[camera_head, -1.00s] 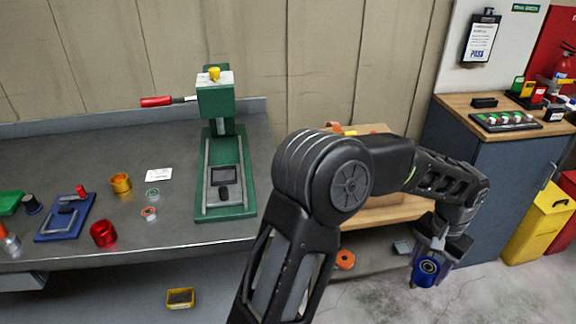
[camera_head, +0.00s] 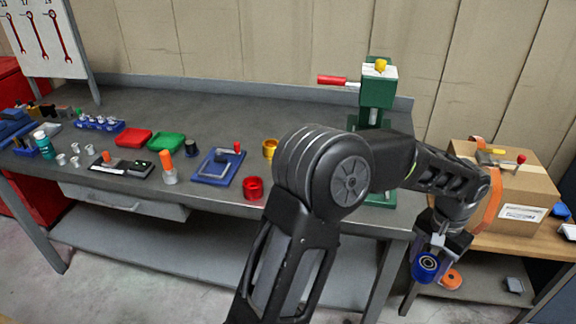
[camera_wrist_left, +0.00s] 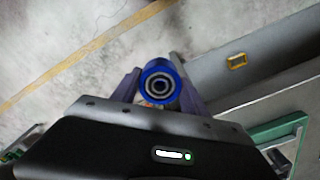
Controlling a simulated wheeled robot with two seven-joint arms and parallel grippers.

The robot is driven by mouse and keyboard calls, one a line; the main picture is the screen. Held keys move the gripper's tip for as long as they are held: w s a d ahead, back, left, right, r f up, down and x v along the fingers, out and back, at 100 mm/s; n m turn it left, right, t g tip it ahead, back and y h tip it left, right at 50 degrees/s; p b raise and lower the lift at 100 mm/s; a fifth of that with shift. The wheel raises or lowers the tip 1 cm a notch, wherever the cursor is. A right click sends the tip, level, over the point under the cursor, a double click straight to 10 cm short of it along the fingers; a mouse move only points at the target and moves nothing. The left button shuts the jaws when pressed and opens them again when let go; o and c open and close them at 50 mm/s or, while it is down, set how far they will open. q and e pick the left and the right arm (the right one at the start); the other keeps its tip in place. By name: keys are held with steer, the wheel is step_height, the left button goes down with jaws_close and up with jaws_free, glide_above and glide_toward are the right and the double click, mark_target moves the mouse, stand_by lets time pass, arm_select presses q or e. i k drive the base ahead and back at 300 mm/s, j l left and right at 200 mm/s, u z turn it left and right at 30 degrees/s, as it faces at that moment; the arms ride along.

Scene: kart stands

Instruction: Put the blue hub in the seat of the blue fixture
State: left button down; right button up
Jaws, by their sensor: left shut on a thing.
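My left gripper (camera_head: 430,259) is shut on the blue hub (camera_head: 426,268), low in front of the bench's right end. The hub is a blue ring with a metal-rimmed bore. In the left wrist view the hub (camera_wrist_left: 160,82) sits between the two fingers, bore facing the camera. The blue fixture (camera_head: 207,178) appears to be the blue plate with a grey bracket and a red knob, lying on the bench well left of the gripper. Its seat is too small to make out. My right gripper is not in view.
A red cup (camera_head: 253,188), a gold ring (camera_head: 270,148) and an orange-topped bottle (camera_head: 168,170) stand around the fixture. A green press (camera_head: 378,88) is partly hidden behind my arm. A cardboard box (camera_head: 515,195) stands at right. The bench's back middle is clear.

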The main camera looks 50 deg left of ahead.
mark_target(215, 170)
steer(key=u, duration=0.4)
steer(key=k+j+u, duration=0.1)
steer(key=u, duration=0.35)
steer(key=j+u, duration=0.2)
steer(key=u, duration=0.2)
